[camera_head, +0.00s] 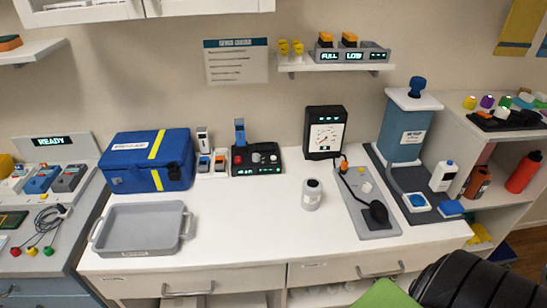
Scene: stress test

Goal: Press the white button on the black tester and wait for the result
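A low black tester (267,169) with a small green-lit display stands near the wall, in the middle of the white counter. A pale round button (256,158) and a red one show on its top, small and blurred. A blue upright piece (239,132) stands at its back left. I cannot read its display. A second black device (325,133) with a white dial face stands to its right. Neither of my grippers is in view, and nothing touches the tester.
The blue case (149,178) and small blue and orange-red items stand left of the tester. A grey tray (140,228) lies front left. The counter before the tester is clear.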

